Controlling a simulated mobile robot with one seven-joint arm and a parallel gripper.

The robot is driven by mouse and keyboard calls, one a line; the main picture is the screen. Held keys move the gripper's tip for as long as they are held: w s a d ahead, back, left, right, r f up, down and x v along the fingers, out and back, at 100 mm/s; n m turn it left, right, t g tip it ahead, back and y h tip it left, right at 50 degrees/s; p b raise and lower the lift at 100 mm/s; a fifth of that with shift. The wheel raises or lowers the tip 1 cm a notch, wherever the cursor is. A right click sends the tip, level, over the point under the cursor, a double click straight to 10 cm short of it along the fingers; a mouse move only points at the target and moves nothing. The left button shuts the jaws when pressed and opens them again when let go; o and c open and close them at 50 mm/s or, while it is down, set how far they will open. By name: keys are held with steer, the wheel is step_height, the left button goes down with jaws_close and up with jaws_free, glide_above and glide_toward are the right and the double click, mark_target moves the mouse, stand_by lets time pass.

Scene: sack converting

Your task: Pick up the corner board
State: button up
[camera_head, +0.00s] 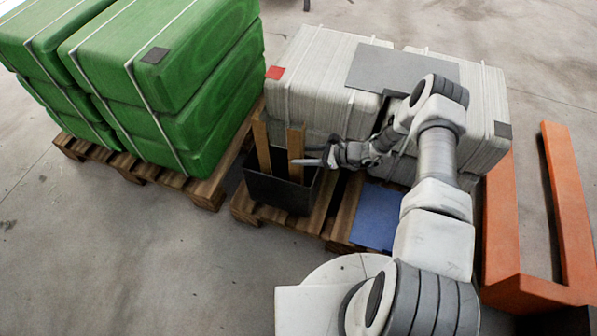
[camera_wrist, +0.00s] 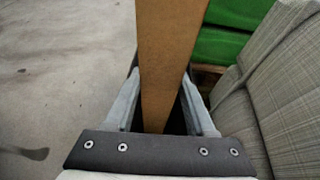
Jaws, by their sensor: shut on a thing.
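Two brown corner boards stand upright in a black bin. The right corner board (camera_head: 296,142) is at my gripper (camera_head: 308,160), which is shut on it from the right, just above the bin's rim. In the wrist view this corner board (camera_wrist: 168,50) runs up between the two fingers of my gripper (camera_wrist: 160,88), and its lower end goes down into shadow. The left corner board (camera_head: 262,146) stands apart from my gripper. The black bin (camera_head: 278,194) sits at the pallet's front left corner and hides the boards' lower ends.
Green bales (camera_head: 185,75) stand left. A blue sheet (camera_head: 376,214) lies on the pallet (camera_head: 318,222). Orange forks (camera_head: 502,230) lie right. Floor at front left is clear.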

jaws_close()
